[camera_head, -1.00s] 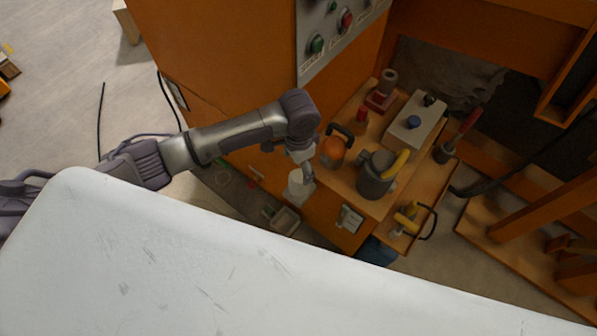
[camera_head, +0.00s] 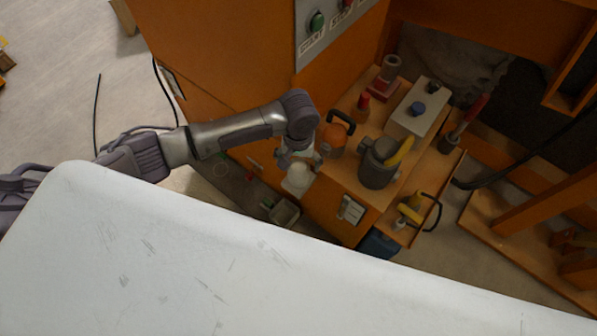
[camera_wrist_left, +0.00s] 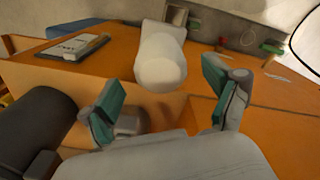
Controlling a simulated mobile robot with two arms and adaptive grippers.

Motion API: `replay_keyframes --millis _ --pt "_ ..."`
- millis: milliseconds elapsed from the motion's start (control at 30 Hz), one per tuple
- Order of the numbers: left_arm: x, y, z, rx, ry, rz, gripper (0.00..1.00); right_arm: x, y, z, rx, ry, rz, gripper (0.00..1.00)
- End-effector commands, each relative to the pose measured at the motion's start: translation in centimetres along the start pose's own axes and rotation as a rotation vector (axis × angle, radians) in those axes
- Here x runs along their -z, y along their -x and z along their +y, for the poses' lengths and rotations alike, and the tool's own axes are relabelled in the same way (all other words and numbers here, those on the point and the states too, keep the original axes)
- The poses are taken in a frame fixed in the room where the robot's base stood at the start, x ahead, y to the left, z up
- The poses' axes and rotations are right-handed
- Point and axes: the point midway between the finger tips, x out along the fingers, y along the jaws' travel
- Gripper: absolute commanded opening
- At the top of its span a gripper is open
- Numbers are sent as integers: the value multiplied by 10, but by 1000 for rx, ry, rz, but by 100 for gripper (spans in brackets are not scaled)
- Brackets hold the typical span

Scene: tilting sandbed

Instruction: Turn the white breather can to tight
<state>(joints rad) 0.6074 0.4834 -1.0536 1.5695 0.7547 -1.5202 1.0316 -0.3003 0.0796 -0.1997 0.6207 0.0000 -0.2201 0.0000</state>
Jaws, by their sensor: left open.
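The white breather can (camera_head: 298,179) shows in the head view on the side of the orange cabinet, just below my left gripper (camera_head: 300,160). In the left wrist view the white can (camera_wrist_left: 161,62) stands out from the orange panel, between and slightly beyond the two green-padded fingertips. My left gripper (camera_wrist_left: 164,98) is open there, with a finger on each side and a visible gap to the can. In the head view the gripper partly covers the can. My right gripper is in neither view.
An orange shelf beside the gripper holds an orange round container (camera_head: 333,139), a grey can (camera_head: 377,165) and a pale box (camera_head: 417,108). A grey latch plate (camera_head: 350,209) sits on the cabinet front. A small bin (camera_head: 284,213) stands below on the floor. A white surface fills the foreground.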

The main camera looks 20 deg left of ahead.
Motion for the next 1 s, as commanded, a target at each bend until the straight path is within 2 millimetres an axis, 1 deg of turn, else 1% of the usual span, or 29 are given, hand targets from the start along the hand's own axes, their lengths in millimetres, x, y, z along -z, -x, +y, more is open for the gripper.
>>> replay_keyframes --millis 33,100,200,300,467,700,767,1000 --pt "-1 -13 0 2 0 -3 89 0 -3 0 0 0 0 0" --pt "-1 -25 0 2 1 -3 89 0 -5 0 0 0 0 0" --pt "-1 -40 0 1 1 -2 89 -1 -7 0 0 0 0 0" --pt "-1 -50 0 1 0 -2 89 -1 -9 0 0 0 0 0" --pt "-1 -57 0 0 -1 -1 89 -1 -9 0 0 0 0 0" --pt "-1 -57 0 0 -1 -1 89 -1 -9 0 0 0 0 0" --pt "0 -57 0 0 -1 -1 80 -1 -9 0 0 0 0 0" --pt "0 -57 0 0 -1 0 40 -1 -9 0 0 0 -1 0"
